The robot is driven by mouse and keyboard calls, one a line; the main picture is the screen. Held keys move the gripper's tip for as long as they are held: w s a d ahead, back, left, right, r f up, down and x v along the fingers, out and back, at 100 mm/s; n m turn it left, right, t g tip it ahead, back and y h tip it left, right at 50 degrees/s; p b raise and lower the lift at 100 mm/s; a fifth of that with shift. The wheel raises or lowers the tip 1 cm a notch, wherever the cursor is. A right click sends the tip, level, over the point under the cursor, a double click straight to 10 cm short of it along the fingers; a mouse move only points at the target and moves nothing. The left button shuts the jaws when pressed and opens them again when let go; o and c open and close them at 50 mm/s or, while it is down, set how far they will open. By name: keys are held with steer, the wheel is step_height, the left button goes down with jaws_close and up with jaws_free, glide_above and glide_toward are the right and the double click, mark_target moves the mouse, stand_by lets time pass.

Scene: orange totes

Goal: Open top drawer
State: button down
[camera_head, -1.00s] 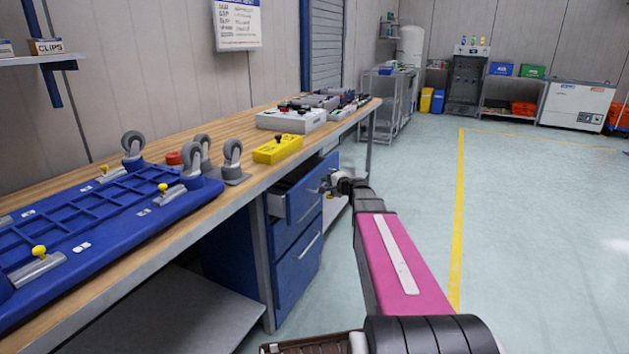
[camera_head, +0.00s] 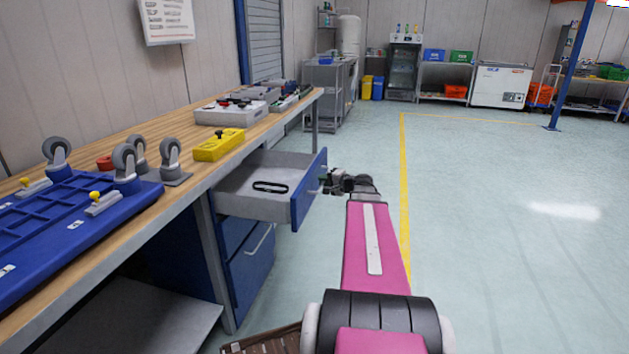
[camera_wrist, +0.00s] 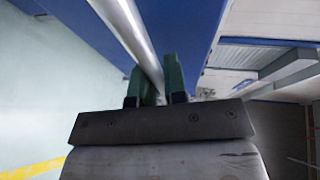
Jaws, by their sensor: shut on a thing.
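The top drawer (camera_head: 310,190) of the blue cabinet (camera_head: 228,262) under the workbench is pulled well out. Its grey inside shows, with a dark oval object (camera_head: 270,187) lying in it. My gripper (camera_head: 328,183) is at the outer face of the drawer front. In the wrist view my gripper (camera_wrist: 160,75) has its two green fingers on either side of the silver bar handle (camera_wrist: 132,28), shut on it. The blue drawer front (camera_wrist: 185,25) fills the upper middle of that view. The lower drawers are closed.
The wooden workbench (camera_head: 95,165) runs along the left, carrying a blue caster frame (camera_head: 60,235), a yellow box (camera_head: 218,144) and grey devices (camera_head: 230,112). A lower shelf (camera_head: 150,315) is beside the cabinet. The floor to the right is clear, with a yellow line (camera_head: 404,200).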

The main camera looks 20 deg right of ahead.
steer(key=shift+s+d, duration=0.2)
steer(key=shift+d, duration=0.1)
steer(key=c, duration=1.2)
jaws_free()
steer(key=shift+s, duration=0.1)
steer(key=v, duration=1)
steer(key=shift+s+d, duration=0.2)
steer(key=shift+s, duration=0.05)
